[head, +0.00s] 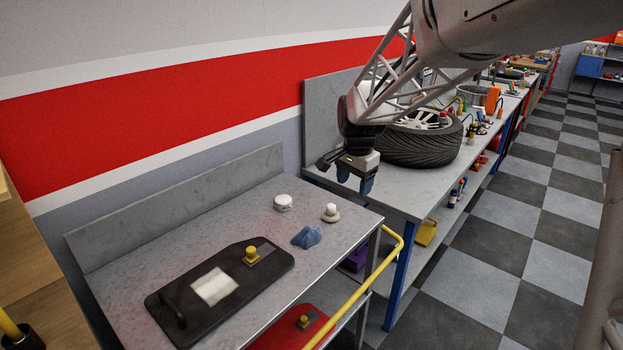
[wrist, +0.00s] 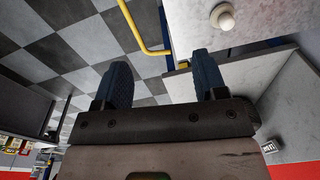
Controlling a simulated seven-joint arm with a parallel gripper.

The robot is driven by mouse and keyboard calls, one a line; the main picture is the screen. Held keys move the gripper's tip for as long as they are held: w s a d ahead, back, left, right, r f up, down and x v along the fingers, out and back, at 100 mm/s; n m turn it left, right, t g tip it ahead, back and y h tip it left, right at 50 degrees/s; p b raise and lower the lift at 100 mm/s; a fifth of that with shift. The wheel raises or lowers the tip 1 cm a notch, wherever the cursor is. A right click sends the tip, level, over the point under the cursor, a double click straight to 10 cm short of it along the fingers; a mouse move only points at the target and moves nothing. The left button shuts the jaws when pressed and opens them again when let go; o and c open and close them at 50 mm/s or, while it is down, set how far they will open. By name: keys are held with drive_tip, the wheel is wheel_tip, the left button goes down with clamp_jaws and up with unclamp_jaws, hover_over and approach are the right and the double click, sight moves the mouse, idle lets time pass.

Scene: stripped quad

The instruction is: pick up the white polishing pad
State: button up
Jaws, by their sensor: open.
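Two small white round things stand on the grey cart top. One is a squat white drum (head: 283,202) near the back. The other is a white disc with a knob (head: 331,212) near the right end; it seems to be the one at the top of the wrist view (wrist: 222,17). I cannot tell for sure which is the polishing pad. My gripper (head: 355,181) is open and empty, above and behind the cart's right end, apart from both. Its two blue fingers (wrist: 162,62) show spread in the wrist view.
A blue lump (head: 306,237) sits in front of the white things. A black board (head: 262,278) with a pale patch and yellow knob lies at the left. A yellow rail (head: 364,287) edges the cart's right side. A tyre (head: 420,145) lies on the bench behind.

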drive_tip(key=w+a+f+m, duration=0.1)
drive_tip(key=w+f+m, duration=0.2)
drive_tip(key=w+f, duration=0.5)
drive_tip(key=m+g, duration=0.1)
drive_tip(key=m, duration=0.2)
hover_over(331, 205)
wheel_tip(331, 205, down, 6)
drive_tip(key=shift+s+f, duration=0.15)
drive_tip(key=shift+f, duration=1.25)
drive_tip(key=shift+f, duration=2.6)
